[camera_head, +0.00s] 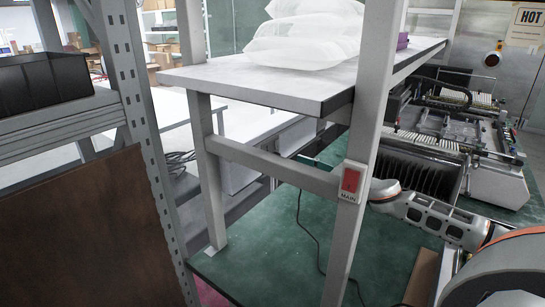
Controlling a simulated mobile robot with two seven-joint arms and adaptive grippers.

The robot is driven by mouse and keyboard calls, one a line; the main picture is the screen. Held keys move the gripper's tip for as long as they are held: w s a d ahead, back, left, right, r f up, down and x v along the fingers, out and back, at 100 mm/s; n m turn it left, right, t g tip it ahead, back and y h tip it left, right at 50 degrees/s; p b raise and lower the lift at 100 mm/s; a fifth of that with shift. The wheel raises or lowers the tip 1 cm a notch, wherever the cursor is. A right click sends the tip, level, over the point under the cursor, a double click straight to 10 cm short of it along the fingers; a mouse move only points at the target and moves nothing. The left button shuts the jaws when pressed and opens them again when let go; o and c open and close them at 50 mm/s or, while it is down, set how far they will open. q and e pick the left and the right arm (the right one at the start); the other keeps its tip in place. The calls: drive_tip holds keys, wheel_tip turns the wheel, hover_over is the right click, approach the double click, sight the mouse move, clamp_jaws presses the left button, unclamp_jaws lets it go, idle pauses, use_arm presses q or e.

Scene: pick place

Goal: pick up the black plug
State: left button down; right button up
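I cannot make out a black plug in this view. My white and grey arm with orange rings comes in from the lower right and reaches behind the table's front leg. No gripper fingers show on it; its far end is at or behind the leg. My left gripper is not in view.
A white table (245,80) carries translucent bags (303,35). A red MAIN switch (351,181) is on its front leg (343,240). A metal rack (137,100) with a black bin (42,82) stands left. Machinery (450,135) stands right.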

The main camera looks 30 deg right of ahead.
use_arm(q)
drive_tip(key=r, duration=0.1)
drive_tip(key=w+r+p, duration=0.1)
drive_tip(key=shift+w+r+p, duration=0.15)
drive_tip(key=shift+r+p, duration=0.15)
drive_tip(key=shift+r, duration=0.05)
use_arm(e)
drive_tip(key=x, duration=0.6)
drive_tip(key=shift+a+r, duration=0.15)
drive_tip(key=shift+a, duration=0.25)
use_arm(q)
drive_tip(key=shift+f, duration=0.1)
